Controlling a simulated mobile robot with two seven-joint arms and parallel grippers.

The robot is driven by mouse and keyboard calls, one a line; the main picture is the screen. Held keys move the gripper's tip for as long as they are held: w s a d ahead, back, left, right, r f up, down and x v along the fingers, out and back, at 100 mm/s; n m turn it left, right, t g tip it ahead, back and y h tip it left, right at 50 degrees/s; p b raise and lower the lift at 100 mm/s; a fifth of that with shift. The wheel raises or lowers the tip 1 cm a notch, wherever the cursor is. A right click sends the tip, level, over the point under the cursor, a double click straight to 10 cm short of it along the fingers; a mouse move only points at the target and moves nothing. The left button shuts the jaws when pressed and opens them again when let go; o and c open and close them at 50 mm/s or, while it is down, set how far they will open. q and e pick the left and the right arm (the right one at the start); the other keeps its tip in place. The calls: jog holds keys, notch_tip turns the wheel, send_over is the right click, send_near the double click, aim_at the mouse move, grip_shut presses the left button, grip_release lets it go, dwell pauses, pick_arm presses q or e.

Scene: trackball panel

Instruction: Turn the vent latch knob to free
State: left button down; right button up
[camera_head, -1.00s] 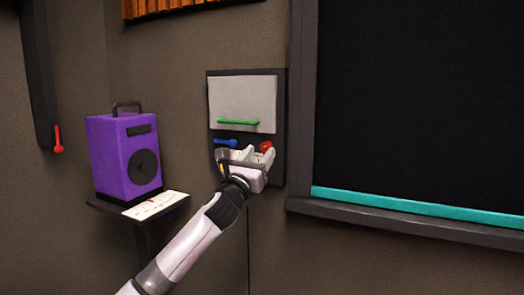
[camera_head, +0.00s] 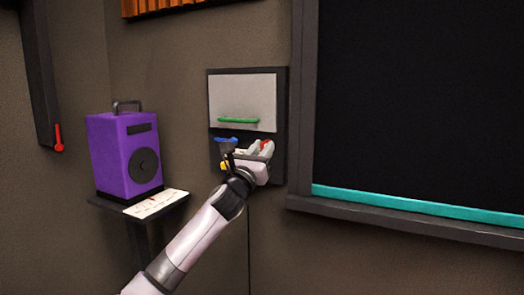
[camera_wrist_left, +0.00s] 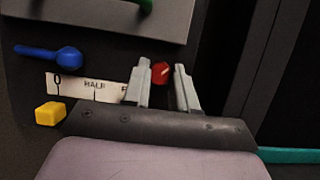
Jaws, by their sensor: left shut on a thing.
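A red knob (camera_head: 266,145) is on the dark wall panel (camera_head: 281,110), below a white door with a green handle. In the left wrist view the red knob (camera_wrist_left: 160,72) shows between the fingertips, its lower part hidden by the left finger. My left gripper (camera_head: 261,151) is shut on this knob; in the left wrist view its two pale fingers (camera_wrist_left: 162,84) stand either side of it. The knob's pointing direction cannot be told. My right gripper is not in view.
A blue lever (camera_wrist_left: 50,54) and a yellow block (camera_wrist_left: 48,114) sit close left of my gripper. The green handle (camera_head: 238,120) is above. A purple speaker (camera_head: 124,155) stands on a shelf at left. A dark framed window (camera_head: 415,110) is at right.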

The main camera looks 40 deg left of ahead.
pick_arm(q)
jog(key=shift+n, duration=0.4)
jog(key=shift+w+d+r+n+g+y+p, duration=0.1)
jog(key=shift+n+g+y+p, duration=0.65)
jog(key=shift+n+g+p, duration=1.9)
jog(key=shift+s+d+r+n+t+y+p, duration=0.15)
jog(key=shift+n+y+p, duration=0.95)
jog(key=shift+n, duration=3.45)
jog(key=shift+w+d+r+n+g+y+p, duration=0.15)
jog(key=shift+n+g+y+p, duration=0.3)
jog(key=shift+n+g+p, duration=1.7)
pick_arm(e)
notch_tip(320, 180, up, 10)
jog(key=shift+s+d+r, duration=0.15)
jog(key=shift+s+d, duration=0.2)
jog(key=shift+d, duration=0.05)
pick_arm(q)
jog(key=n+t, duration=0.1)
jog(key=n, duration=0.2)
jog(key=shift+f+t, duration=0.1)
jog(key=shift+t, duration=0.25)
jog(key=c, duration=0.9)
grip_release()
